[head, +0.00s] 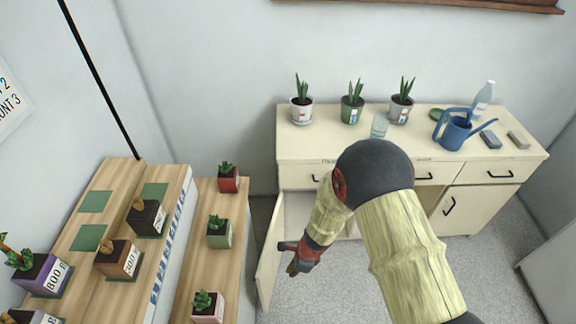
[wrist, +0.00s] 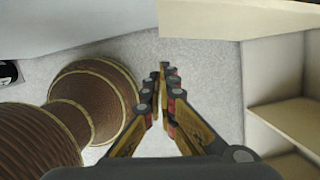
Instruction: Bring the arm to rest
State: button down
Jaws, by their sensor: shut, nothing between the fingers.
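My gripper (head: 291,258) hangs low in the head view, at the end of my bent arm, beside the open door (head: 269,262) of the cream cabinet (head: 330,148). In the wrist view its fingers (wrist: 164,72) come together at the tips, with nothing between them. They point out over the grey speckled floor (wrist: 208,68). My arm hides part of the cabinet front in the head view.
Open shelves (wrist: 290,112) stand right of the fingers in the wrist view; a brown ribbed object (wrist: 95,95) is at left. In the head view, potted plants, a glass (head: 379,126) and a blue watering can (head: 455,132) top the cabinet. Wooden stepped shelves (head: 190,270) with pots stand left.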

jog(key=s+r+n+g, duration=0.3)
jog(key=s+r+n, duration=0.55)
jog(key=n, duration=0.25)
jog(key=s+d+r+n+t+h, duration=0.1)
jog(key=d+r, duration=0.4)
jog(key=r, duration=0.7)
jog(key=s+d+r+n+t+h, duration=0.1)
jog(key=d+r+n+t, duration=0.3)
jog(key=r, duration=0.9)
jog(key=s+d+r+n+t, duration=0.3)
jog(key=d+r, duration=0.4)
jog(key=r, duration=0.5)
jog(key=shift+s+d+r+n+h, duration=0.25)
jog(key=shift+s+d+n+h, duration=0.05)
jog(key=shift+s+h, duration=0.1)
